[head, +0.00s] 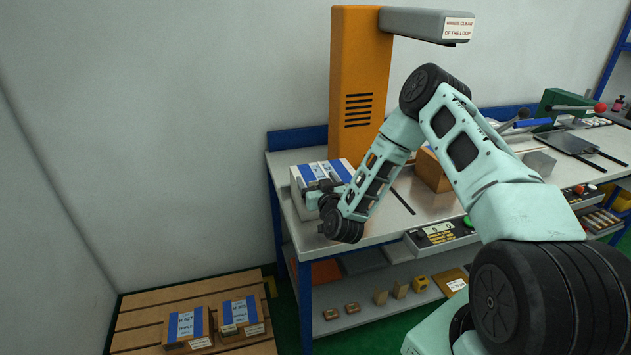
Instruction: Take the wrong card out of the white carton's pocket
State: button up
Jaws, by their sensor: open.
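The white carton (300,190) stands at the left end of the workbench, with blue bands across its top. My gripper (325,186) is at the carton's right front side, with its fingers against or just in front of it. My wrist hides much of the carton's front, so the pocket and the card do not show. My gripper is open. I cannot tell whether its fingers touch the carton or have a card between them.
A brown carton (431,170) stands behind my arm on the bench (400,218). An orange machine column (357,85) rises behind the white carton. A pallet (140,321) with two brown cartons (187,325) lies at the lower left. A control box (440,236) sits at the bench's front edge.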

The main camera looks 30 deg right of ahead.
jog(key=c, duration=1.1)
jog(key=shift+o, duration=0.2)
jog(key=shift+r, duration=0.1)
